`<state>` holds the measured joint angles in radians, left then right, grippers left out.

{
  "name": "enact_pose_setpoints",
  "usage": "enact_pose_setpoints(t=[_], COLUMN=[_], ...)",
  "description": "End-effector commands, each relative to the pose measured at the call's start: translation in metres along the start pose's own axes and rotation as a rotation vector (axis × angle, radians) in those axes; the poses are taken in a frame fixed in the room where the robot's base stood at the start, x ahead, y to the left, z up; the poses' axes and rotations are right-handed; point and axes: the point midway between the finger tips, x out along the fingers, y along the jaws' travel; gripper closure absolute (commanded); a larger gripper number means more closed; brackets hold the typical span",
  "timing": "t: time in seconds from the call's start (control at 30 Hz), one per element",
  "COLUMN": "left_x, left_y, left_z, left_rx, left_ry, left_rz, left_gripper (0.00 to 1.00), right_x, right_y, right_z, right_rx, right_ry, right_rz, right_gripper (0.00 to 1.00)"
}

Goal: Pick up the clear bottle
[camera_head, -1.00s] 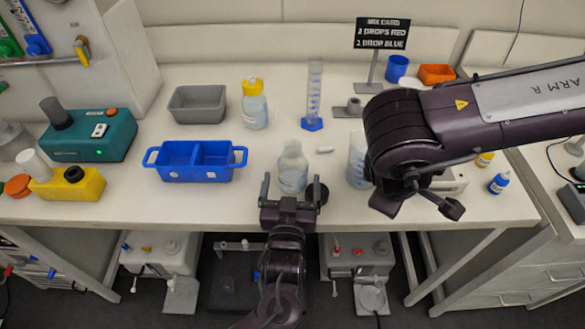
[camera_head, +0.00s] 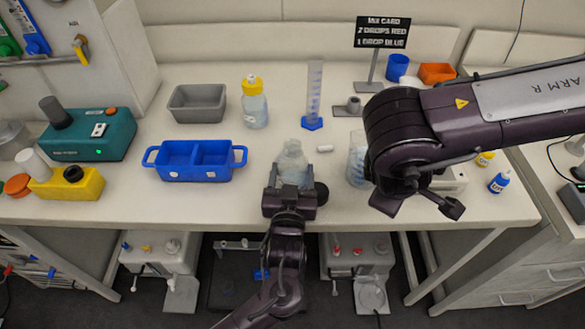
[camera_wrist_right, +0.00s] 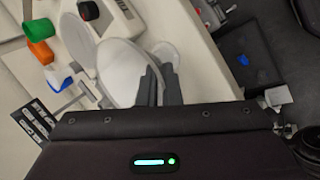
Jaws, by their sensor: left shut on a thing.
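The clear bottle (camera_head: 293,160) stands upright near the front edge of the bench in the head view. My left gripper (camera_head: 291,177) is shut on it, one finger on each side of its body. The gripper hides the lower part of the bottle. My right gripper is mostly hidden behind its own wrist in the head view. Its fingers (camera_wrist_right: 159,86) show close together in the right wrist view, beside a large pale round vessel, and their opening is unclear.
A blue two-part tray (camera_head: 193,176) lies left of the bottle. A yellow-capped bottle (camera_head: 254,104), a grey bin (camera_head: 197,103) and a blue-based cylinder (camera_head: 313,98) stand behind. A beaker (camera_head: 357,163) stands right, close to my right arm. A small white piece (camera_head: 325,148) lies between.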

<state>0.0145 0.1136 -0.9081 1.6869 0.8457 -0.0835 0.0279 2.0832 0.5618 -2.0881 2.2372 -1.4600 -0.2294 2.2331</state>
Motion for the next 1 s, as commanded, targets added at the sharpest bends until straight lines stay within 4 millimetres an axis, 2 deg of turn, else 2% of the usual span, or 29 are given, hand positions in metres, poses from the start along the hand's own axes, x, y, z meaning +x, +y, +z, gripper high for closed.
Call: enact_pose_setpoints(t=[0.2, 0.5, 0.63, 0.8, 1.0], left_x=[0.0, 0.0, 0.0, 0.0, 0.0], left_y=[0.0, 0.0, 0.0, 0.0, 0.0], left_z=[-0.01, -0.069, -0.089, -0.1, -0.101], left_rx=[-0.003, -0.006, -0.004, -0.002, 0.0], left_ry=[0.001, 0.004, 0.003, 0.002, 0.001], left_rz=[0.0, -0.001, 0.0, 0.0, 0.0], left_gripper=[0.67, 0.67, 0.67, 0.67, 0.67], right_x=[0.0, 0.0, 0.0, 0.0, 0.0], right_y=[0.0, 0.0, 0.0, 0.0, 0.0], right_z=[0.0, 0.0, 0.0, 0.0, 0.0], right_rx=[0.0, 0.0, 0.0, 0.0, 0.0], right_ry=[0.0, 0.0, 0.0, 0.0, 0.0], right_rz=[0.0, 0.0, 0.0, 0.0, 0.0], right_gripper=[1.0, 1.0, 1.0, 1.0, 1.0])
